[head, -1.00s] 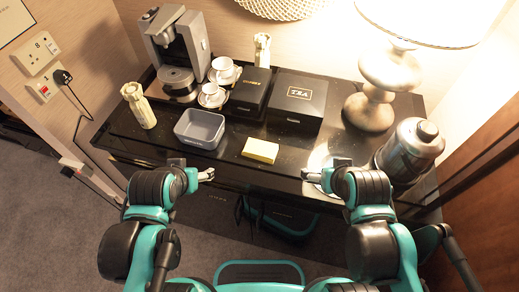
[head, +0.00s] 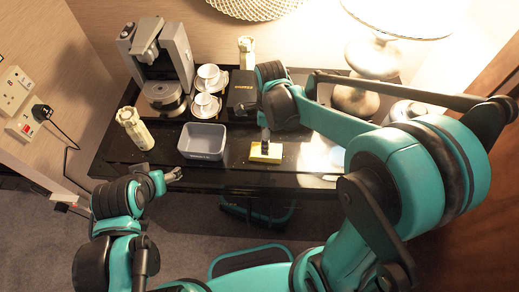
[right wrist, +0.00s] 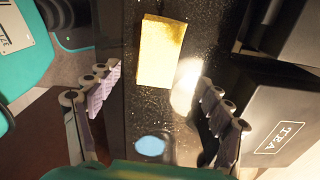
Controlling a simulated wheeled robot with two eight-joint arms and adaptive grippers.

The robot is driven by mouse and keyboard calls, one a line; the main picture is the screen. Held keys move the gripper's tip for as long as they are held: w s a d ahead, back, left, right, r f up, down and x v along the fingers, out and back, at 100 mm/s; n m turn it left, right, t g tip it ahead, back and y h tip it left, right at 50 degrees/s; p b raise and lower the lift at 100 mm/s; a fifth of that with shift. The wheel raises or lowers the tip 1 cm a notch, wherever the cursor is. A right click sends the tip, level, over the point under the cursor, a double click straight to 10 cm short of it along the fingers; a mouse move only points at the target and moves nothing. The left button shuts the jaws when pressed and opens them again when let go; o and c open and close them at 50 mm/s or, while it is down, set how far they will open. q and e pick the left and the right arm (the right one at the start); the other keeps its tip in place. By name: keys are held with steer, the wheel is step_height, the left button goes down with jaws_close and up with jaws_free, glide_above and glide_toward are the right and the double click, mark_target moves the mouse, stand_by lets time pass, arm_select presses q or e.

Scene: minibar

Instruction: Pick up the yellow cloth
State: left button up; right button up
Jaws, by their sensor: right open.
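The yellow cloth (head: 274,157), a small folded rectangle, lies on the black counter near its front edge. It also shows in the right wrist view (right wrist: 162,52), flat on the dark top and ahead of the spread fingers. My right gripper (head: 265,148) points down over the cloth in the head view and hides part of it. In the right wrist view my right gripper (right wrist: 158,82) is open, with nothing between its fingers. My left gripper (head: 173,175) is near the counter's front left edge, away from the cloth; its opening is unclear.
A grey bin (head: 202,141) stands left of the cloth. Behind are a coffee machine (head: 160,60), cups and a black box (head: 243,88). A TEA box (right wrist: 280,130) sits beside my right fingers. A lamp (head: 372,56) stands at the back right.

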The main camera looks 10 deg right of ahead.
step_height(320, 180, down, 7)
steer(key=b, duration=0.2)
steer(key=shift+a+f+b, duration=0.1)
steer(key=shift+a+b, duration=0.05)
steer(key=shift+b, duration=0.15)
steer(key=c, duration=1.1)
